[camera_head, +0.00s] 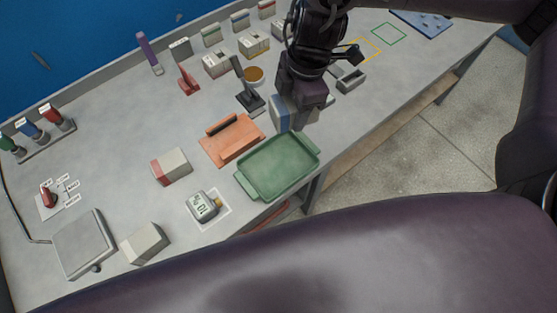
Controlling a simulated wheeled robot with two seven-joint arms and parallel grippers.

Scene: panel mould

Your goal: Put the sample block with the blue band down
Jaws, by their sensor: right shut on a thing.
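The sample block with the blue band (279,112) is grey-white with a blue stripe and is partly hidden behind my right gripper. My right gripper (304,103) reaches down from the top of the view and is shut on this block, just behind the green tray (243,184). Whether the block touches the table I cannot tell. My left gripper is not in view.
A red-banded block (173,167) and a plain grey block (145,243) stand on the table, with a digital meter (203,206) between them. An orange tray-like piece (232,146) lies left of the green tray. A small grey open box (351,80) stands to the right. Yellow and green outlines mark the far right.

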